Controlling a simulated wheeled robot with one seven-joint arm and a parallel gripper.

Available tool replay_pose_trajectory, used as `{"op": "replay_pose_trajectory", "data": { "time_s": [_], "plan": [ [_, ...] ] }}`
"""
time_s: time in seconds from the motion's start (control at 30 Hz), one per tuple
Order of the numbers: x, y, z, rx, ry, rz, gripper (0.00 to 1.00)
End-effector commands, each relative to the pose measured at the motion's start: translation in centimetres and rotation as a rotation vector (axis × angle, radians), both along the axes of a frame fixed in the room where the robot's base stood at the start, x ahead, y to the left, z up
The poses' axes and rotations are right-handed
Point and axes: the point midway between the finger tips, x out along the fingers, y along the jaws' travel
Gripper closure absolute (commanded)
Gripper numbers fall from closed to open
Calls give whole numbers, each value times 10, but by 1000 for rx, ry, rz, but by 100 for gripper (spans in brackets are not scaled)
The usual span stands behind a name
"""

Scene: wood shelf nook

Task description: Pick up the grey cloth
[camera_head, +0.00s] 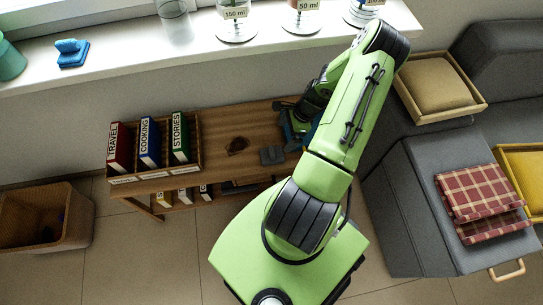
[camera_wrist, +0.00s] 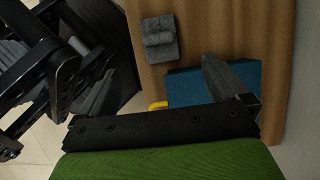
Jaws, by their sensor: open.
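The grey cloth (camera_head: 272,155) looks like a small folded piece lying on the wooden shelf top. In the wrist view the cloth (camera_wrist: 160,40) is at the top centre, a short way beyond my fingertips and not between them. My gripper (camera_wrist: 160,66) is open, its two dark fingers spread wide with nothing held. In the head view my gripper (camera_head: 291,125) is at the right end of the shelf top, up and right of the cloth, partly hidden by my arm.
A blue object (camera_wrist: 195,88) with a yellow part lies under my right finger in the wrist view. The wooden shelf (camera_head: 215,125) also holds a dark brown item (camera_head: 237,146) and a box of binders (camera_head: 150,143) at left. A windowsill (camera_head: 120,58) runs behind.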

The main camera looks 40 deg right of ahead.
Motion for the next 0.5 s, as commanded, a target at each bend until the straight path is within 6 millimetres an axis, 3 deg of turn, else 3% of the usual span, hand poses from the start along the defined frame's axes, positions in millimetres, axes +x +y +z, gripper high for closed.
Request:
{"op": "replay_pose_trajectory", "data": {
  "time_s": [0.03, 0.2, 0.5],
  "plan": [
    [3, 6, -16, 5, 1, 4, 0],
    [12, 20, -57, 4, 1, 6, 0],
    [22, 33, -88, 1, 0, 8, 0]
  ]
}}
